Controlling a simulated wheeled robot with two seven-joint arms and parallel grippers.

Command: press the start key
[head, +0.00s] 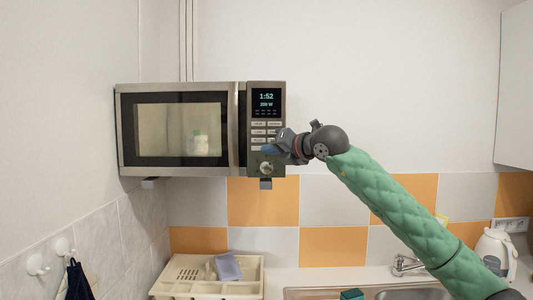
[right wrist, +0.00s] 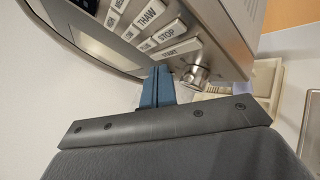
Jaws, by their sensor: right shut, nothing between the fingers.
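The microwave (head: 179,172) is fixed to the wall with its door closed; its display (head: 266,102) reads 1:52 and 200 W. The start key (right wrist: 180,48) shows in the right wrist view, below the stop key (right wrist: 167,33) and above the round knob (right wrist: 195,75). My right gripper (head: 268,150) is shut and empty at the lower part of the key panel. In the right wrist view its blue fingertips (right wrist: 158,70) are close to the start key; I cannot tell whether they touch it. My left gripper is not in view.
A white-green item (head: 197,143) is inside the microwave. Below stand a dish rack (head: 190,288) with a purple-grey sponge or cloth (head: 227,267), a sink (head: 300,293) with a tap (head: 401,265), and a white kettle (head: 495,252). The wall right of the microwave is clear.

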